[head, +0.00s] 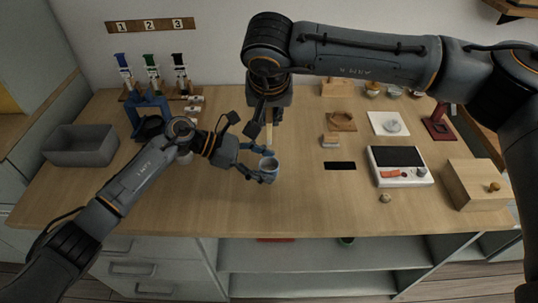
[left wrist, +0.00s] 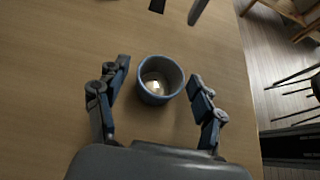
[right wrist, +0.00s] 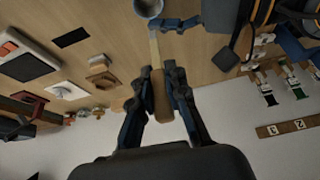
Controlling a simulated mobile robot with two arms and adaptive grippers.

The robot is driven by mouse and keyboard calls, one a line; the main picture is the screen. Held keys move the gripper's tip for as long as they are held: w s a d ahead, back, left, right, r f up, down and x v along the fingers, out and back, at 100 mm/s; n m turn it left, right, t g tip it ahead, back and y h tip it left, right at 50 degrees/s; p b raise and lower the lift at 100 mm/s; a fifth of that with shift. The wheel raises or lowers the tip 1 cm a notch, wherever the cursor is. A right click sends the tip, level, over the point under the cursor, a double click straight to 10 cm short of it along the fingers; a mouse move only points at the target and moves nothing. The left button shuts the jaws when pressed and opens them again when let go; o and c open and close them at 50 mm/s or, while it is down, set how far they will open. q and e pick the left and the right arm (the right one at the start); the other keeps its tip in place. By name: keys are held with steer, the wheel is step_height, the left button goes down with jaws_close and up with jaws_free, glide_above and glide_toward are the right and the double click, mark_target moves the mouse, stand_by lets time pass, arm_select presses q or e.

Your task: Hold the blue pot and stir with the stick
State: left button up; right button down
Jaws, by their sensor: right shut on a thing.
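The small blue pot (head: 268,172) stands upright on the table near its front edge, and pale shiny material shows inside it in the left wrist view (left wrist: 155,97). My left gripper (head: 258,160) is open, with one finger on each side of the pot; small gaps show between fingers and wall. My right gripper (right wrist: 165,92) is shut on the wooden stick (right wrist: 155,50), which points down. The stick (head: 269,134) is partly hidden in the head view. Its far end appears close to the pot's rim in the right wrist view; I cannot tell whether it is inside.
A grey bin (head: 80,146) and a rack of coloured syringe-like tools (head: 150,70) are at the left. A scale-like device (head: 399,166), a black slab (head: 340,166) and a wooden box (head: 476,184) are at the right. The front middle of the table is clear.

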arm_select(q)
steer(key=shift+a, duration=0.1)
steer(key=v, duration=1.1)
steer(key=shift+a+r, duration=0.2)
steer(key=shift+a, duration=0.15)
